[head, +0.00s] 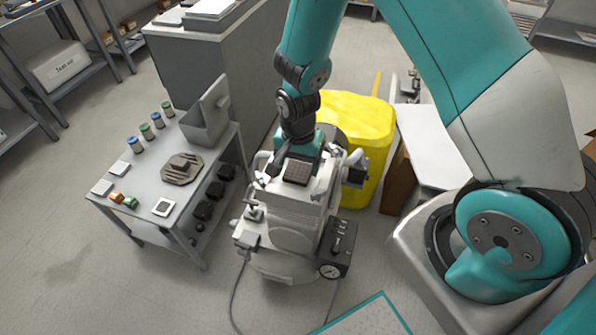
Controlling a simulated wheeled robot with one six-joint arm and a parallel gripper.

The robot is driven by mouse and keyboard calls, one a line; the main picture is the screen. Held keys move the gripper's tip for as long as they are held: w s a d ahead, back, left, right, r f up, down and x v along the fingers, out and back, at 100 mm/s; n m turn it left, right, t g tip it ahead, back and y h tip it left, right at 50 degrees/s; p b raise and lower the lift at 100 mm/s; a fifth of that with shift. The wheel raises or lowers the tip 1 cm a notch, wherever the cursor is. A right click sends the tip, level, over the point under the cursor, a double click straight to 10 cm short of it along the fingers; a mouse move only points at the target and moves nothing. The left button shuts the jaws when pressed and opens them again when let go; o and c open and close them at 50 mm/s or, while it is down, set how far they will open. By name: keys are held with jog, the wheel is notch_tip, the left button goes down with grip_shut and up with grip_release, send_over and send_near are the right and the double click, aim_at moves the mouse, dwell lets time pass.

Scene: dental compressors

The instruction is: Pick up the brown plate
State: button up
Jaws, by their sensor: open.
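A brown octagonal plate-like piece (181,168) with a raised stepped middle lies on the grey side table at the left. A small dark brown square plate (298,172) shows at the top of the white compressor (285,238), directly below my gripper. I cannot tell which of the two is the brown plate. My gripper (297,163) is open above the compressor, close to the square plate and well to the right of the octagonal piece. Its fingertips blend with the compressor's pale parts, so contact cannot be told.
The grey side table (143,190) holds several small jars, white tiles, small orange and green parts and a grey bin (205,122). A yellow container (365,150) stands behind the compressor. A grey cabinet (220,65) rises behind the table. Floor at lower left is clear.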

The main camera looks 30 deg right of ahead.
notch_tip(320, 180, down, 2)
jog(key=shift+f, duration=0.1)
jog(key=shift+c, duration=0.3)
jog(key=c, duration=0.7)
